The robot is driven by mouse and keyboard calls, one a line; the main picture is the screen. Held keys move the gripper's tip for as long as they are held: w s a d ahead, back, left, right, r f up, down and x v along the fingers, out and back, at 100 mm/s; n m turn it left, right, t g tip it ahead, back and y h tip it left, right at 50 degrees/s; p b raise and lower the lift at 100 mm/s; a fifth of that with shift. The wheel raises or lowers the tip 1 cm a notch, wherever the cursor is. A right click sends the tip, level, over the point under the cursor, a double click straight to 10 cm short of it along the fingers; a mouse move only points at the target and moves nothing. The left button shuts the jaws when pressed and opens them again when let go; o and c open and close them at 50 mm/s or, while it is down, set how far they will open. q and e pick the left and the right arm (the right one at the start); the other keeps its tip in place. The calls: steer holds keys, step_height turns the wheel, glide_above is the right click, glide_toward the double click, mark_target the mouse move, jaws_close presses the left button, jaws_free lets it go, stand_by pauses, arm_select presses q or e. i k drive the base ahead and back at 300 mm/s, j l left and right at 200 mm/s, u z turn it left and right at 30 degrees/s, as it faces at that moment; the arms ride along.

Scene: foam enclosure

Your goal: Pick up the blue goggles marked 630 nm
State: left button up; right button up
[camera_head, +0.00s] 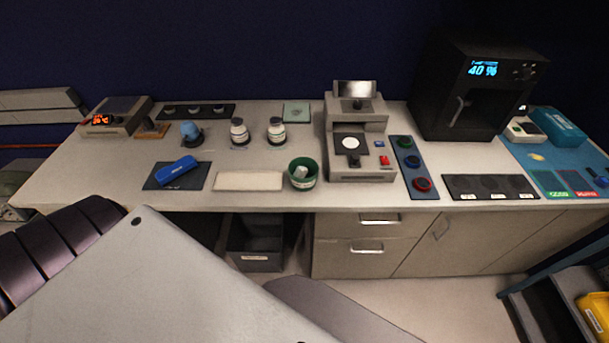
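No goggles marked 630 nm can be made out; the markings here are too small to read. A blue elongated object (178,168) with a small pale mark lies tilted on a dark mat (194,182) at the left front of the bench; I cannot tell if it is goggles. A slate-blue strip (408,173) right of the centre instrument carries blue (404,141), green (413,161) and red (422,184) ringed round items. Neither of my grippers shows in the head view.
The bench (90,170) also carries two white bottles (239,133), a green cup (303,174), a grey instrument (359,173), a black cabinet (440,95) reading 40 % and a dark labelled mat (489,188). A blue mat (541,163) lies at the far right.

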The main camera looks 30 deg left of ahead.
mark_target(184, 165)
steer(key=k+j+u, duration=0.15)
steer(key=u, duration=1.9)
steer(key=i+j+u, duration=0.1)
steer(key=i+j, duration=0.15)
steer(key=i+j+u, duration=0.1)
steer(key=i+j, duration=0.15)
steer(key=i, duration=0.2)
